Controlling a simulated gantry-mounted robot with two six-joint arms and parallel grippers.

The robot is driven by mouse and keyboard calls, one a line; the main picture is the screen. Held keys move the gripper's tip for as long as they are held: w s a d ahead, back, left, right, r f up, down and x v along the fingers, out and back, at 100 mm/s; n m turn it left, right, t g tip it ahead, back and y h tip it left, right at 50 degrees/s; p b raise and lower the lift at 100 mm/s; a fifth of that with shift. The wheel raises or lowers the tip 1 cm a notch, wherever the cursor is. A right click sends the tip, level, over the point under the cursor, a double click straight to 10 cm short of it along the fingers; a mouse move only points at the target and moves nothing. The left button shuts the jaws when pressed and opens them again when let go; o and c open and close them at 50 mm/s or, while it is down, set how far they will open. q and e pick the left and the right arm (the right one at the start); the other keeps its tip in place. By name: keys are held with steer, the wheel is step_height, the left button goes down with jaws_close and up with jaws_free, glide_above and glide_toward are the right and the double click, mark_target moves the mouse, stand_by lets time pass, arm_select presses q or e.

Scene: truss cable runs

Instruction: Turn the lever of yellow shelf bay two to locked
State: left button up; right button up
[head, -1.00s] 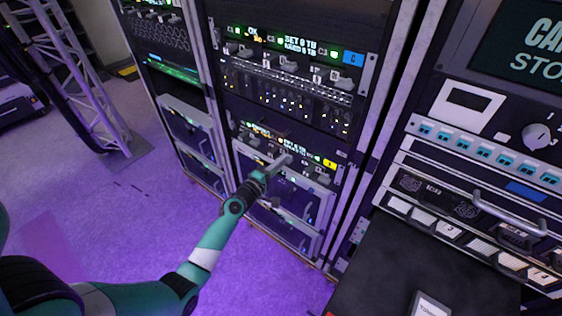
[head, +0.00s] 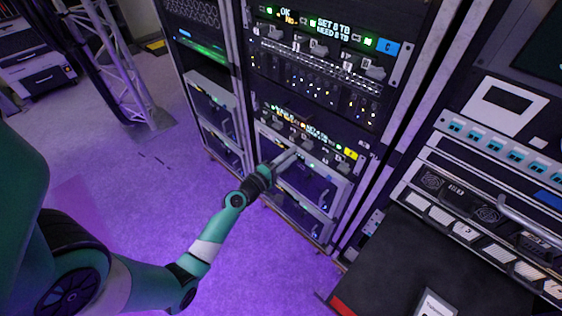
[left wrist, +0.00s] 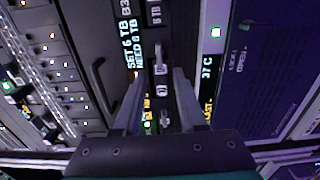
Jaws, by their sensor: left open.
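The yellow shelf, with a yellow tag (head: 350,154), is the lower lit row of the middle rack. It carries a row of small levers and a small text display. My left gripper (head: 292,155) is at the front of this row and hides part of it. In the left wrist view the fingers of my left gripper (left wrist: 157,78) are apart. A grey lever (left wrist: 161,58) shows between and just beyond the fingertips, with small white number plates by it. I cannot tell whether it is touched or which bay it belongs to. My right gripper is not in view.
A similar shelf with a blue tag (head: 387,48) sits above. Drawer fronts with handles (head: 300,185) lie below the yellow row. A black worktop (head: 420,265) juts out at the lower right. A truss (head: 110,60) stands at left; the purple floor (head: 120,190) before the racks is open.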

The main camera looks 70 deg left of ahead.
arm_select(q)
steer(key=v, duration=0.5)
steer(key=shift+s+d, duration=0.2)
steer(key=shift+s, duration=0.15)
